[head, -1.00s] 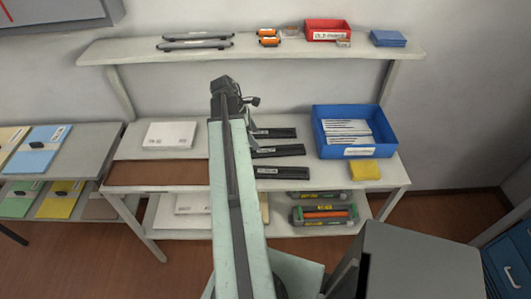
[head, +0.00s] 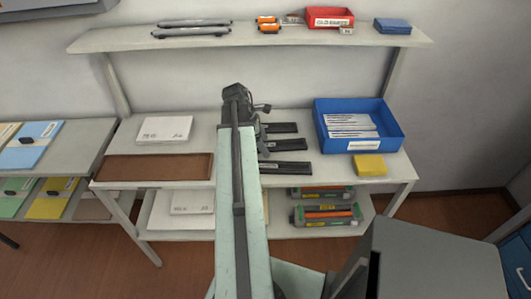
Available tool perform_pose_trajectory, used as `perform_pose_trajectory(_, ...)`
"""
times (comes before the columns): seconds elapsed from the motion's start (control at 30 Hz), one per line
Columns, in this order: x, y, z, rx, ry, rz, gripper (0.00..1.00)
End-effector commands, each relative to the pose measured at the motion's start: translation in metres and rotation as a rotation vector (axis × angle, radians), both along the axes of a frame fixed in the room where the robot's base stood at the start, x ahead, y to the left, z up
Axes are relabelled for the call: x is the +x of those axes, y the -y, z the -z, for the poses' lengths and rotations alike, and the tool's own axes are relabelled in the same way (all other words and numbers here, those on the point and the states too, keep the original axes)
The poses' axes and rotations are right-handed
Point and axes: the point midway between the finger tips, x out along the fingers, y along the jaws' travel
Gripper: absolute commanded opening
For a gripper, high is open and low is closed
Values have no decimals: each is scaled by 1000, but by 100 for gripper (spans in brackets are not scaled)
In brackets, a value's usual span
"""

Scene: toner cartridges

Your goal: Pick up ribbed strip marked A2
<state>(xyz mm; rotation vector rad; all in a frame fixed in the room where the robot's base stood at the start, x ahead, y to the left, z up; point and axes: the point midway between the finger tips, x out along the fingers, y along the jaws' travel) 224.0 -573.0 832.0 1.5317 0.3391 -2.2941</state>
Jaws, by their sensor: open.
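Three black strips lie side by side on the bench: the back strip (head: 284,127), the middle strip (head: 288,145) and the front strip (head: 285,169). They carry small pale labels, too small to read, so I cannot tell which is A2. My arm hides the left ends of the strips. My gripper (head: 262,124) is at the arm's far end, at the left ends of the back and middle strips. It is open, mostly hidden by the arm, and I see nothing held. I cannot tell whether it touches a strip.
A blue bin (head: 392,135) with white packs and a yellow block (head: 370,166) stand to the right. A white box (head: 165,129) and a brown mat (head: 150,167) are to the left. Above is a shelf (head: 210,36) with rollers and a red bin (head: 330,17). Cartridges (head: 330,213) sit below.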

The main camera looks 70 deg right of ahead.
Motion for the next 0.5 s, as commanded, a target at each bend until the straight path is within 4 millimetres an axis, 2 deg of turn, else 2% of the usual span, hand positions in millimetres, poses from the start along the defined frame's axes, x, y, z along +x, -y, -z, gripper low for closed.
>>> perform_pose_trajectory(0.1, 0, 0, -2, 0, 1, 0, 75)
perform_pose_trajectory(0.13, 0, 0, -2, 0, 1, 0, 70)
perform_pose_trajectory(0.37, 0, 0, -2, 1, 1, -1, 6)
perform_pose_trajectory(0.5, 1, 0, -2, 1, 1, -1, 6)
